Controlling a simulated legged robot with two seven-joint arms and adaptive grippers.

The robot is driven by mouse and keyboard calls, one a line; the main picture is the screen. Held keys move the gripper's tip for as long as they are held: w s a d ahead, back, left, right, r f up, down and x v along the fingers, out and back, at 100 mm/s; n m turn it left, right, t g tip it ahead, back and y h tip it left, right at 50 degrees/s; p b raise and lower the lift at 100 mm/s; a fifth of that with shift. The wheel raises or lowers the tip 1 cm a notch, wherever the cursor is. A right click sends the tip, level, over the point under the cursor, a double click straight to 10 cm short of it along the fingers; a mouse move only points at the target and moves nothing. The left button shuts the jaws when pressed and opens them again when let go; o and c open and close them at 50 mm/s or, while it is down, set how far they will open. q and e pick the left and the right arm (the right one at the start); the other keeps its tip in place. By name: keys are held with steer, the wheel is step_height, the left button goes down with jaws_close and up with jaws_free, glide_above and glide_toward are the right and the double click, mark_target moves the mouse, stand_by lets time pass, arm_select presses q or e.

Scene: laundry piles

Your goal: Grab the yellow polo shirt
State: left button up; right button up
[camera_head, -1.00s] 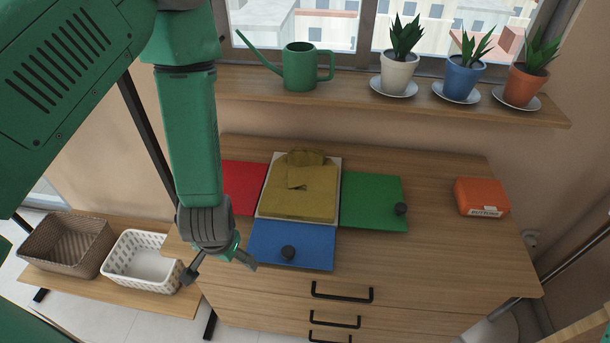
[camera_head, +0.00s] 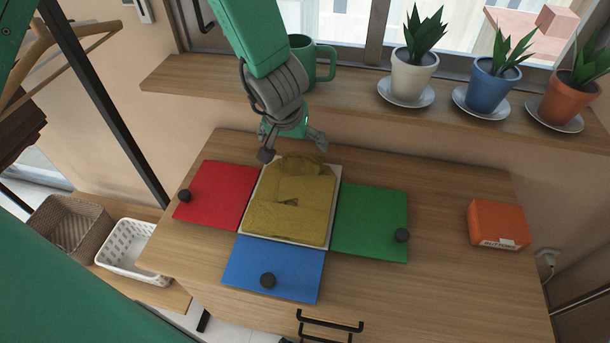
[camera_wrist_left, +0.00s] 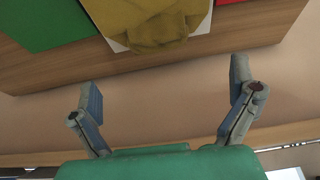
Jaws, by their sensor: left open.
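The yellow polo shirt (camera_head: 291,208) lies folded on a white board (camera_head: 247,219) on the dresser top, its collar end toward the wall. It also shows at the top of the left wrist view (camera_wrist_left: 150,20). My left gripper (camera_head: 294,150) is open and empty, above the shirt's collar end at the back of the dresser. In the left wrist view its two fingers (camera_wrist_left: 165,105) stand wide apart with nothing between them, and the shirt is beyond them. My right gripper is not in view.
Red (camera_head: 219,190), blue (camera_head: 273,268) and green (camera_head: 370,222) panels with black knobs adjoin the white board; the blue one is in front. An orange box (camera_head: 498,225) is at right.

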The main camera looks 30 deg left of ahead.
mark_target(302, 160)
arm_select(q)
steer(key=x, duration=0.3)
steer(key=b+x, duration=0.1)
steer(key=x, duration=0.1)
steer(key=b+x, duration=0.1)
steer(key=x, duration=0.2)
steer(key=shift+w+a+f, duration=0.1)
steer(key=shift+w+f, duration=0.05)
steer(key=shift+w, duration=0.25)
steer(key=x, duration=0.3)
steer(key=b+x, duration=0.1)
steer(key=x, duration=0.1)
steer(key=shift+w+d, duration=0.3)
steer(key=shift+d, duration=0.1)
steer(key=shift+a, duration=0.2)
steer(key=shift+c, duration=0.8)
steer(key=shift+s, duration=0.1)
steer(key=c, duration=0.9)
